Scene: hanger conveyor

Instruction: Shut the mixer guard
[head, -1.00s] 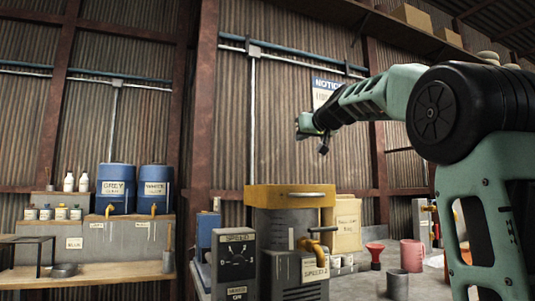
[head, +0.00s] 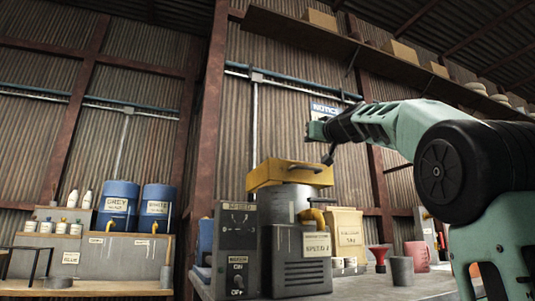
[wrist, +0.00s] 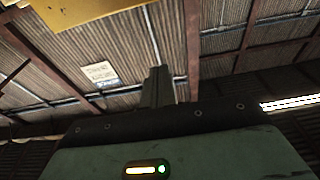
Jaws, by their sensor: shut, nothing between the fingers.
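The mixer (head: 300,262) stands on the bench in the head view, with a grey body and a yellow spout. Its yellow guard (head: 285,176), with a dark handle on the front, sits above the grey bowl (head: 288,203). A yellow edge, likely the guard (wrist: 85,10), crosses the top left of the wrist view. My gripper (wrist: 158,85) is shut and empty. In the head view the arm's end is above the guard's right end, apparently not touching it.
A grey control box (head: 237,250) with a knob and switch stands left of the mixer. A tan box (head: 347,232), red funnel (head: 379,257), grey cup (head: 402,270) and pink mug (head: 416,255) are at right. Blue drums (head: 118,205) stand on the left shelf.

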